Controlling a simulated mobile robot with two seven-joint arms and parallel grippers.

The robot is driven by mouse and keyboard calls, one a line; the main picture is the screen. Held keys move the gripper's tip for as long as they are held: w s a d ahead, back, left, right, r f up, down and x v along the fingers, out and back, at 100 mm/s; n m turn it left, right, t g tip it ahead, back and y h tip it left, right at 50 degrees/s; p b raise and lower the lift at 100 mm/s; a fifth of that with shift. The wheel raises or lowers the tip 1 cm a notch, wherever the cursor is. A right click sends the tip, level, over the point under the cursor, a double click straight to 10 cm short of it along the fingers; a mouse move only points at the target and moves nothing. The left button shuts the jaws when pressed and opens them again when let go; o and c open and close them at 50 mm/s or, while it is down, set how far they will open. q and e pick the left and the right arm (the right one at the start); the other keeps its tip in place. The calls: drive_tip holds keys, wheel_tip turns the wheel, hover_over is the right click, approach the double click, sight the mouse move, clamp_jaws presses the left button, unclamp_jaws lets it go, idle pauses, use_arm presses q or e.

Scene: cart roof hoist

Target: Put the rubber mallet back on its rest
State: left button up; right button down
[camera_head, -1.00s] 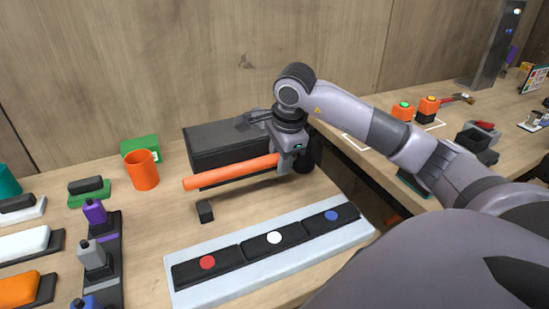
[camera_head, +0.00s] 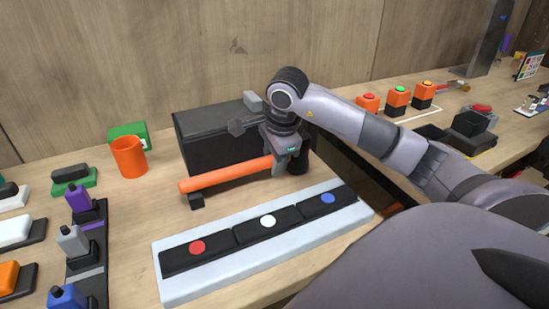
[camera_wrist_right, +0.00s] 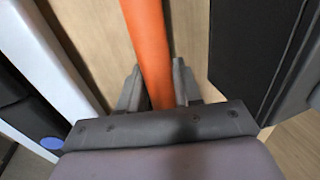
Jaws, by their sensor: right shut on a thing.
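The rubber mallet has a long orange handle (camera_head: 225,175), which lies nearly level across the bench in front of a black box. A dark shape (camera_head: 298,163) at its right end, beside my gripper, looks like its head and is partly hidden. My right gripper (camera_head: 281,167) is shut on the handle near that end. In the right wrist view the orange handle (camera_wrist_right: 150,50) runs between the two fingers (camera_wrist_right: 155,88). A small black block (camera_head: 196,201), which looks like part of the rest, stands just under the handle's left end. I cannot tell whether they touch. My left gripper is out of view.
The black box (camera_head: 205,150) stands close behind the handle. A pale panel (camera_head: 180,288) with red, white and blue dots lies in front. A gap in the bench lies right of my gripper.

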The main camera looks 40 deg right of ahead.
drive_tip(key=shift+f+b, duration=0.4)
drive_tip(key=shift+f, duration=0.05)
idle(0.6)
drive_tip(key=c, duration=0.7)
unclamp_jaws()
drive_tip(key=shift+f, duration=0.1)
drive_tip(key=v, duration=0.7)
drive_tip(key=shift+s+r, duration=0.1)
drive_tip(key=shift+r, duration=0.1)
